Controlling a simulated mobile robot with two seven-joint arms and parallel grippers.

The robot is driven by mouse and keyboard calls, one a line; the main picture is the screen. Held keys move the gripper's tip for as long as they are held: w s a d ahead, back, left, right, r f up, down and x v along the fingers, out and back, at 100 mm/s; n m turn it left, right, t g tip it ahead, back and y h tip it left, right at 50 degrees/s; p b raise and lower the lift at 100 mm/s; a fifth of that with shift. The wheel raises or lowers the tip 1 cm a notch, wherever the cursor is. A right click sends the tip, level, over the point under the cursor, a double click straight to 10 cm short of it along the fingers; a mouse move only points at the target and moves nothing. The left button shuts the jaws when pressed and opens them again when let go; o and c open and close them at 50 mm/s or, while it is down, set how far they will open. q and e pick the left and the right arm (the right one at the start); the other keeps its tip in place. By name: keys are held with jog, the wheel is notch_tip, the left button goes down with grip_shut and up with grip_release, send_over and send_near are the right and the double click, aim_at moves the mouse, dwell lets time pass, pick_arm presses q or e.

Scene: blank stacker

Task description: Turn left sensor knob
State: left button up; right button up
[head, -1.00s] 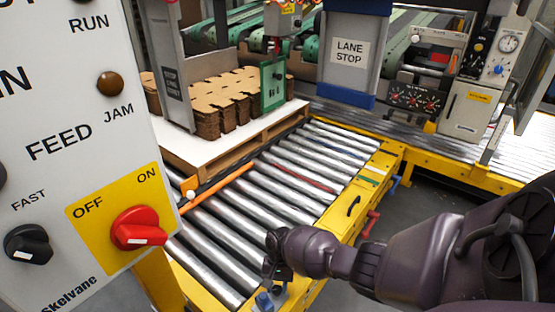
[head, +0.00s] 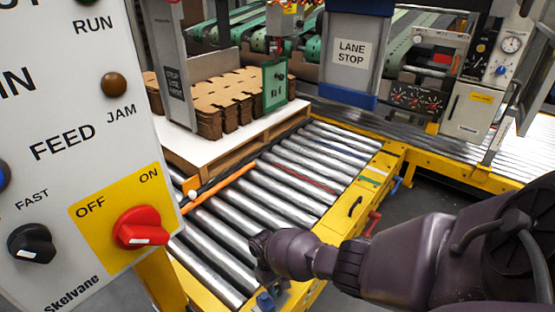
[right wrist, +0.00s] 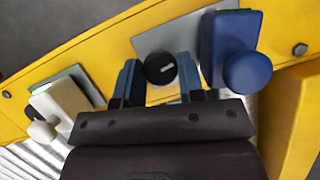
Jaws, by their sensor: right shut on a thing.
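A round black knob (right wrist: 160,67) with a short white mark shows in the right wrist view, on a grey plate (right wrist: 185,38) fixed to the yellow frame. The mark lies nearly level in that picture. My right gripper (right wrist: 159,76) has its two blue-grey fingers on either side of the knob and is shut on it. In the head view my right gripper (head: 268,280) is low over the conveyor's yellow side rail, and the knob cannot be made out there. My left gripper is in neither view.
A blue block with a round blue end (right wrist: 246,68) stands close to the right finger. A pale sensor-like part (right wrist: 62,105) is to the left. In the head view, a control panel (head: 60,110) fills the left, and rollers (head: 290,185) lead to stacked cardboard (head: 225,95).

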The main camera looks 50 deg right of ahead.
jog(key=shift+a+n, duration=0.1)
jog(key=shift+n, duration=0.4)
jog(key=o, duration=0.9)
jog(key=shift+w+r, duration=0.2)
jog(key=shift+r, duration=0.15)
pick_arm(q)
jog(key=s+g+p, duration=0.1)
jog(key=p, duration=0.2)
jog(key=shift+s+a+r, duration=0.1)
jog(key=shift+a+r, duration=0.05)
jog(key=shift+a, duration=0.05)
pick_arm(e)
jog(key=v, duration=1)
